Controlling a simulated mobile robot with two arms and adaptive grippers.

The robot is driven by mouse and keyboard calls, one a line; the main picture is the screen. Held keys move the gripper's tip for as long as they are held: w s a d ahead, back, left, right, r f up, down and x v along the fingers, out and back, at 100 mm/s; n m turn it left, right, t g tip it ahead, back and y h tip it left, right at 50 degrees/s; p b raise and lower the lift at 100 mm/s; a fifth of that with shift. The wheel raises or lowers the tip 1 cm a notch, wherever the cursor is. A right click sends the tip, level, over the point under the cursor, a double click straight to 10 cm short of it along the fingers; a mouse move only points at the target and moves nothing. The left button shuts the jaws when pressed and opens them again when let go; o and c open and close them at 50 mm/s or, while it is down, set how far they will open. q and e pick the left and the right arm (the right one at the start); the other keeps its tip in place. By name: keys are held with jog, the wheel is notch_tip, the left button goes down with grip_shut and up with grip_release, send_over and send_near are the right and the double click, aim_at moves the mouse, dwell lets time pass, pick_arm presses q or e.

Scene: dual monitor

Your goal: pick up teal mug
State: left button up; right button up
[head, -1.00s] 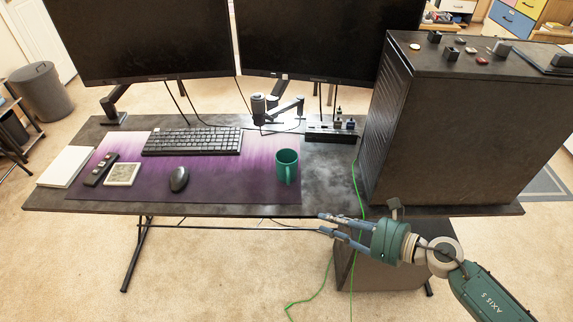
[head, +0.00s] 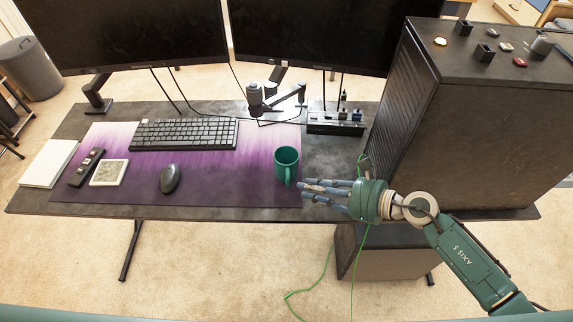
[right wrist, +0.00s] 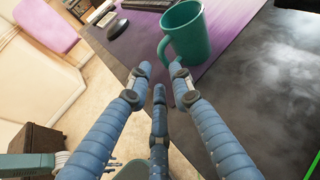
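The teal mug (head: 286,163) stands upright on the right end of the purple desk mat (head: 240,190), its handle facing the front edge. My right gripper (head: 306,190) is just right and in front of the mug, fingers pointing left towards it. In the right wrist view the mug (right wrist: 190,35) is beyond the fingertips, handle towards me. The fingers of my right gripper (right wrist: 161,72) are spread apart with nothing between them. I see a gap between fingers and mug. My left gripper is not in view.
A black mouse (head: 170,179) and a keyboard (head: 183,134) lie left of the mug. A large dark computer case (head: 480,130) stands on the right, close to my right arm. A monitor arm (head: 270,98) and a small black box (head: 335,123) are behind the mug.

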aim_at(289, 182)
jog(key=shift+w+a+f, duration=0.2)
jog(key=shift+w+a, duration=0.15)
jog(key=shift+a, duration=0.25)
jog(key=p+x, duration=0.1)
jog(key=x, duration=0.4)
jog(key=shift+w, duration=0.1)
jog(key=shift+d, duration=0.1)
grip_shut()
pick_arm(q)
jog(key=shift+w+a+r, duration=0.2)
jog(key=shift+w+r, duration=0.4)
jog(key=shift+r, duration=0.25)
pick_arm(e)
jog(key=shift+r, duration=0.1)
